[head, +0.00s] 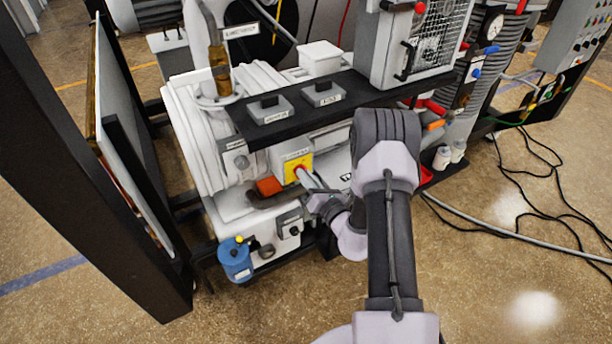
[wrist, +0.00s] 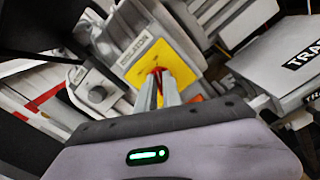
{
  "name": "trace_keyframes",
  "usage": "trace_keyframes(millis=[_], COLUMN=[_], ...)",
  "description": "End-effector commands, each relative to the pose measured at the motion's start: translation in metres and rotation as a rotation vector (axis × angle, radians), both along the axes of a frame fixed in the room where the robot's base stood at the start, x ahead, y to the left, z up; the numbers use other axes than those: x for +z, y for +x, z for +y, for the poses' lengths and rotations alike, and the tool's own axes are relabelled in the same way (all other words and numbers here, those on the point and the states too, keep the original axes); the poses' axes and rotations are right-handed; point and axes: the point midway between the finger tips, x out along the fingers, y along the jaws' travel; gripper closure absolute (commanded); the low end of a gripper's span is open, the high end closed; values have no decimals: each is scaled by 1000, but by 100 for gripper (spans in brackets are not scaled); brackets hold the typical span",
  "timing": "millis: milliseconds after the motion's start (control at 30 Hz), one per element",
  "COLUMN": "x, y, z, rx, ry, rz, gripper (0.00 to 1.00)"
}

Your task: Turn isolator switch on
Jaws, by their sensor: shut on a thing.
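The isolator switch is a yellow plate (head: 294,161) with a red knob on the front of the grey-white furnace pump unit. In the wrist view, the yellow plate (wrist: 183,66) fills the upper middle below a label reading ISOLATOR. My gripper (wrist: 158,82) reaches the plate's middle, its two narrow fingers shut on the red knob (wrist: 157,71). The fingers hide most of the knob, so its exact angle is hard to tell. In the head view, my gripper (head: 302,174) meets the switch from the lower right.
A grey box with a round knob (wrist: 97,94) sits left of the switch. An orange part (head: 269,186) is just below left of it. A black shelf (head: 310,107) with two small switches lies above. A blue canister (head: 235,262) stands lower left. Cables lie on the floor at right.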

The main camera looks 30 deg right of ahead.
Motion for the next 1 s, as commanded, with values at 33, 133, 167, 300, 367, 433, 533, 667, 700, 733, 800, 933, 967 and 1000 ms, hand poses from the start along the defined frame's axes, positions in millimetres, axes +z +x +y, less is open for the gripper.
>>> trace_keyframes(millis=[33, 133, 167, 300, 367, 433, 533, 667, 700, 733, 800, 933, 967, 1000], x=[-1, -1, -1, -1, -1, -1, 0, 0, 0, 0, 0, 0, 0, -1], y=[0, 0, 0, 0, 0, 0, 0, 0, 0, -1, -6, -30, -38, -50], z=[0, 0, 0, 0, 0, 0, 0, 0, 0, 0, 0, -2, -3, -3], rx=[0, 1, 1, 0, 1, 1, 1, 1, 1, 1, 1, -2, -4, -4], ry=[3, 3, 3, 2, 2, 2, 1, 1, 1, 1, 0, 3, 3, 4], rz=[1, 1, 1, 1, 1, 1, 1, 1, 1, 1, 2, 4, 4, 5], gripper=[100, 100, 100, 100, 78, 68, 68, 68, 68, 68, 68, 68, 68, 68])
